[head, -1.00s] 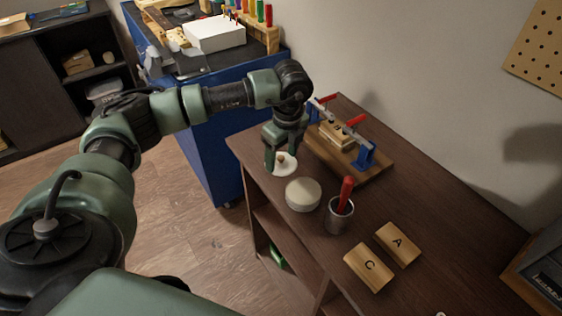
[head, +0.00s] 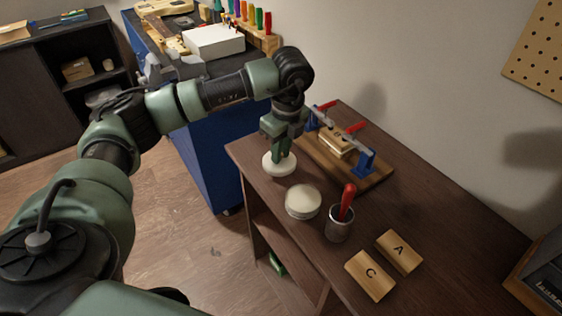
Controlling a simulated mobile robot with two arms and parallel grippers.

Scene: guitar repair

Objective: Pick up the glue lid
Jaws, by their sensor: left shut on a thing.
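The glue lid (head: 271,168) is a flat, round, pale disc near the table's left back corner. My left gripper (head: 280,152) points down over it and is shut on it at the top; the fingers hide its middle. I cannot tell whether the lid touches the table. A round pale pot (head: 302,202) stands just in front and to the right, apart from the lid. My right gripper is not in view.
A clamp fixture with red handles and blue ends (head: 366,160) stands on a wooden board behind the gripper. A metal cup (head: 338,224) holds a red-handled tool. Wooden blocks marked A (head: 399,251) and C (head: 370,275) lie in front.

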